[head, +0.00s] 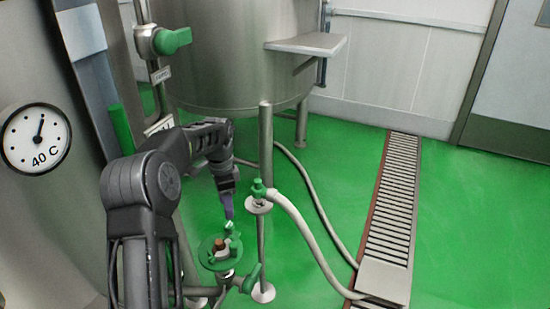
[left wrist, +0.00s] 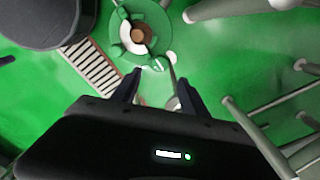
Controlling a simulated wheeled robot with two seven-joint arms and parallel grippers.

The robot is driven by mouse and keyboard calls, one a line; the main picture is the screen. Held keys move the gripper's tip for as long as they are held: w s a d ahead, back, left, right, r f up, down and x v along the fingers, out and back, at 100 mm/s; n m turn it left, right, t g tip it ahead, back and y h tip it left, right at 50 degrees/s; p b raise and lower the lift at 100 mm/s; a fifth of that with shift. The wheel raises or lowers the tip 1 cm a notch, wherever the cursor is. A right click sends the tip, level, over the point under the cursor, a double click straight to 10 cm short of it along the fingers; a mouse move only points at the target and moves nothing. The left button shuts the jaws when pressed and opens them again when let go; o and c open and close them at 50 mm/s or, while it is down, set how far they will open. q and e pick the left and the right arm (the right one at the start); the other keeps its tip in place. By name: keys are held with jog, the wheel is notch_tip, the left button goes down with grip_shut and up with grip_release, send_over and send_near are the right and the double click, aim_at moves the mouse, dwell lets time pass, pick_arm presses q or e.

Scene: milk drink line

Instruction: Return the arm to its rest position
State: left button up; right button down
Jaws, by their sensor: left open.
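My left arm comes in from the left in the head view, bent at the elbow, with its forearm reaching right and its hand pointing down. My left gripper (head: 228,208) hangs just above a round green fitting (head: 207,259) with a brown centre. In the left wrist view the two dark fingers of the left gripper (left wrist: 160,80) are apart, with nothing seen held between them. The green fitting (left wrist: 118,32) lies beyond the fingertips there. A small pale-tipped part at its edge is close to the fingertips; I cannot tell if they touch. My right gripper is not in view.
A steel tank (head: 215,60) on legs stands behind the arm, with a side shelf (head: 306,43). A green valve handle (head: 172,40) and a dial (head: 36,138) are at left. A pale hose (head: 306,232) runs toward the floor drain (head: 388,215). Green floor at right is clear.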

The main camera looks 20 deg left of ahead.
pick_arm(q)
jog(key=w+d+f+n+t, duration=0.3)
jog(key=w+d+f+n, duration=0.1)
jog(key=w+f, duration=0.1)
jog(key=s+d+f+n+t+h+p, duration=0.1)
jog(key=s+d+f+n, duration=0.2)
jog(key=d+f, duration=0.4)
jog(key=s+d+f+n+h+p, duration=0.15)
jog(key=s+d+f, duration=0.25)
jog(key=d, duration=0.4)
jog(key=s+d+g+p, duration=0.1)
jog(key=s+d, duration=0.4)
jog(key=s, duration=0.4)
jog(key=s+d+f+n+g+h+p, duration=0.1)
jog(key=s+d, duration=0.5)
jog(key=s, duration=0.2)
jog(key=s+d+f+n+g+p, duration=0.1)
jog(key=s+d+p, duration=0.1)
jog(key=s+d, duration=0.3)
jog(key=s, duration=0.4)
jog(key=shift+s+d+f+h, duration=0.2)
jog(key=shift+s+d+h, duration=0.05)
jog(key=shift+s+h, duration=0.1)
jog(key=shift+o, duration=0.3)
